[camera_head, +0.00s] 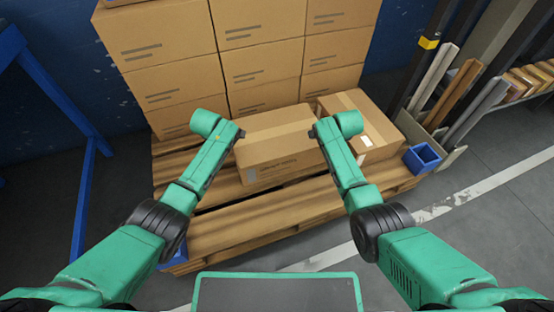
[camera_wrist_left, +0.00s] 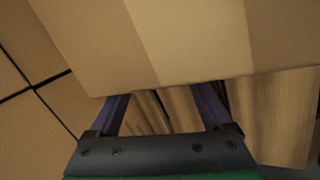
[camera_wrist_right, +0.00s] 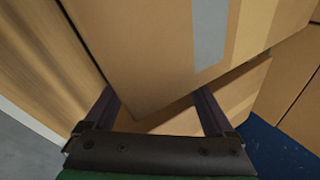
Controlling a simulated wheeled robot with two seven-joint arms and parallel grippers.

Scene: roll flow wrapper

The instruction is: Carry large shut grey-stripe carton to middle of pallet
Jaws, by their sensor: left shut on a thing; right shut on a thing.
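The large shut carton (camera_head: 278,148) is between my two grippers, over the back middle of the wooden pallet (camera_head: 250,228). Its flaps are closed; a tan tape band shows in the left wrist view (camera_wrist_left: 190,35) and a grey strip in the right wrist view (camera_wrist_right: 209,38). My left gripper (camera_head: 241,133) is shut on the carton's left side, and my right gripper (camera_head: 312,132) on its right side. The fingertips are partly hidden by the carton in both wrist views. I cannot tell whether its underside touches the slats.
Another shut carton (camera_head: 365,138) with a white label stands close on the right of the pallet. Stacked cartons (camera_head: 262,68) rise directly behind. A blue bin (camera_head: 423,158) is by the pallet's right edge, and a blue frame (camera_head: 85,190) stands left. The pallet's front slats are bare.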

